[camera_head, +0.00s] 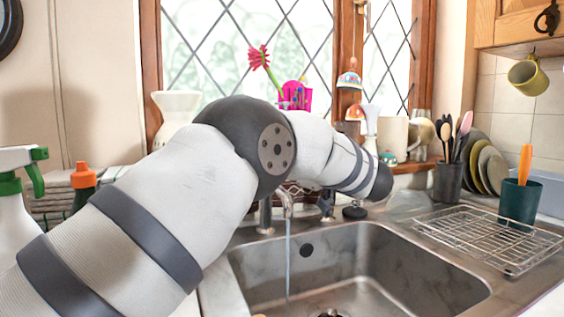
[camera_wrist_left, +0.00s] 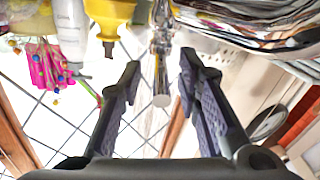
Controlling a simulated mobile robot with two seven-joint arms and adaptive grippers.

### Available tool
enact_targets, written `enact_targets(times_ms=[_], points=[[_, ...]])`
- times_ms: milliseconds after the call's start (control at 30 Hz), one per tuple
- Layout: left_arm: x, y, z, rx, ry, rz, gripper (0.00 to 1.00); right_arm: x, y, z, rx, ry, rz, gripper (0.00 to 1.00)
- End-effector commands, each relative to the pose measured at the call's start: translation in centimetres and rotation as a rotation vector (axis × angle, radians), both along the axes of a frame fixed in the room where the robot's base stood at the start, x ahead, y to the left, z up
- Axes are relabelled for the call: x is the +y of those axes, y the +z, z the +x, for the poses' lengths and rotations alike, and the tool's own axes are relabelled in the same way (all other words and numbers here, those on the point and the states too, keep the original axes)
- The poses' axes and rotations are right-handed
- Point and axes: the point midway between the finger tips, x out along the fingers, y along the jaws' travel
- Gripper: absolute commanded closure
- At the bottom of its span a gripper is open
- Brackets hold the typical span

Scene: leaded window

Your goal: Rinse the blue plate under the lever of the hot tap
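I cannot make out a blue plate in either view. In the head view the tap (camera_head: 284,196) stands behind the sink (camera_head: 400,262), and a thin stream of water (camera_head: 288,255) falls from its spout. My left arm crosses in front of the window and hides part of the tap area. In the left wrist view my left gripper (camera_wrist_left: 160,63) is open, its two dark fingers apart. A shiny chrome piece with a pale round end (camera_wrist_left: 161,100) shows between them; I cannot tell whether it is the tap lever. My right gripper is in neither view.
A wire rack (camera_head: 485,235) lies right of the sink, with a green cup (camera_head: 518,200) and leaning plates (camera_head: 490,168) behind it. A spray bottle (camera_head: 15,195) stands at left. A yellow bottle (camera_wrist_left: 110,18) and a pink holder (camera_wrist_left: 45,65) show near the left gripper.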

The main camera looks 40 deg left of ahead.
Motion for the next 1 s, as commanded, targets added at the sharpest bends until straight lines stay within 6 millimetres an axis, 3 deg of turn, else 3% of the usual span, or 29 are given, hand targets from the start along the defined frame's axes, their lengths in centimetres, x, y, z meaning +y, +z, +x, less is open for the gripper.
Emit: enact_targets(times_ms=[133, 400, 500, 633, 867, 967, 1000], points=[[-1.8, 0.0, -0.3, -0.001, -0.003, 0.0, 0.69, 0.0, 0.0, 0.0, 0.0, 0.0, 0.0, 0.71], [-8.8, 0.0, -1.9, 0.0, -0.003, 0.001, 0.69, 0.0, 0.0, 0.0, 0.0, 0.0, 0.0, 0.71], [-10.5, 0.0, -2.3, 0.0, -0.002, 0.0, 0.69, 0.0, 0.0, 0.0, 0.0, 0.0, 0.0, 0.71], [-11.6, 0.0, -2.6, 0.0, 0.0, 0.0, 0.69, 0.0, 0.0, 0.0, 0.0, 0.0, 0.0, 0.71], [-11.8, 0.0, -2.6, 0.0, 0.0, 0.0, 0.69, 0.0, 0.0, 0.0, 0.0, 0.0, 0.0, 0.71], [-11.7, 0.0, -2.6, 0.0, 0.0, 0.0, 0.69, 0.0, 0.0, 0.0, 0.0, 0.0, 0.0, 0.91], [-11.7, 0.0, -2.6, 0.0, 0.0, 0.0, 0.69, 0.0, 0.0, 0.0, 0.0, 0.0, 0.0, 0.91]])
